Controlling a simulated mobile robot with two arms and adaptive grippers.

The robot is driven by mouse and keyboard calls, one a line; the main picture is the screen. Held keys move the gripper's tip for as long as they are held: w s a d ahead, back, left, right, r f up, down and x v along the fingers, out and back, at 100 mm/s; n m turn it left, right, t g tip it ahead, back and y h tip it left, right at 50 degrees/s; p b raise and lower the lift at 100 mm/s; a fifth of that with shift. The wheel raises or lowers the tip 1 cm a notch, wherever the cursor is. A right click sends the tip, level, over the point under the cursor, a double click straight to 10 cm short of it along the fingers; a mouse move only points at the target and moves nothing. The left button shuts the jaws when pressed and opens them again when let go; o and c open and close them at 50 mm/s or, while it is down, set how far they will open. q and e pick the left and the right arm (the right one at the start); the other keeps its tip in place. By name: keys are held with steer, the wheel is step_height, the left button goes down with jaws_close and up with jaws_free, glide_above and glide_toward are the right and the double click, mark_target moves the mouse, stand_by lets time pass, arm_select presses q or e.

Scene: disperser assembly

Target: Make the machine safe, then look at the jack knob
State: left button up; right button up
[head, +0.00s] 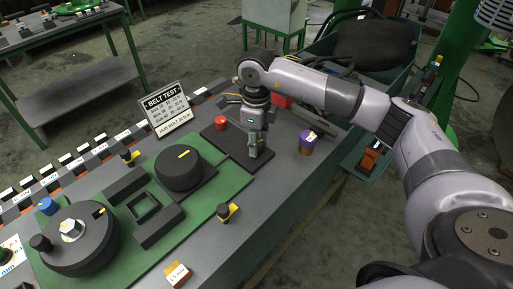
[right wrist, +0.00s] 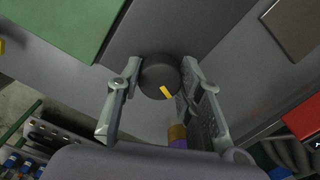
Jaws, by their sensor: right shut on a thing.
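My right gripper (head: 257,150) reaches down over a dark plate on the bench, to the right of the green board. In the right wrist view its fingers (right wrist: 160,88) are on either side of a dark round knob (right wrist: 158,75) with a yellow mark, shut on it. The gripper hides this knob in the head view. Which knob the task calls the jack knob, I cannot tell from any label. A large black round knob (head: 180,170) with a yellow mark stands on the green board. My left gripper is not in view.
A red button (head: 221,123) is left of my right gripper, a purple cylinder (head: 306,145) to its right. A BELT TEST sign (head: 168,107) stands behind.

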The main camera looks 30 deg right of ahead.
steer(key=shift+n+b, duration=0.8)
steer(key=shift+n, duration=0.4)
steer(key=shift+r, duration=0.1)
steer(key=shift+w, duration=0.1)
steer(key=o, duration=1.2)
steer(key=shift+c, duration=0.2)
step_height(320, 180, up, 12)
